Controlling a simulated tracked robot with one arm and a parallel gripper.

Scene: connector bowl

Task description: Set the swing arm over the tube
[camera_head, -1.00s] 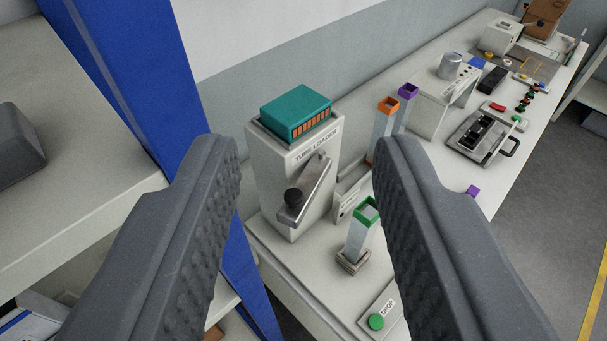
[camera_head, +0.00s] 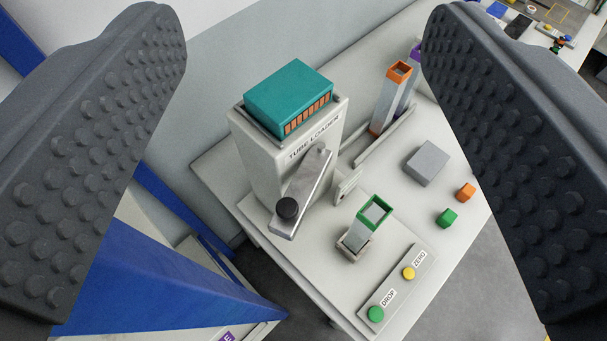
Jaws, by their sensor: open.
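The tube loader (camera_head: 268,150) is a pale box on the bench, with a teal block (camera_head: 288,95) on top. Its metal swing arm (camera_head: 308,190) slants down to the left and ends in a black knob (camera_head: 288,208). The tube (camera_head: 361,222) is clear and square with a green rim, upright in a small holder (camera_head: 352,246) to the right of the swing arm. The swing arm is beside the tube, not over it. My gripper (camera_head: 305,25) is open and empty, its two fingers wide apart at the left and right of the view, apart from the loader.
A panel with a green DROP button (camera_head: 376,314) and a yellow ZERO button (camera_head: 408,272) lies before the tube. Orange-rimmed (camera_head: 391,95) and purple-rimmed tubes stand behind. A blue post (camera_head: 160,265) stands left.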

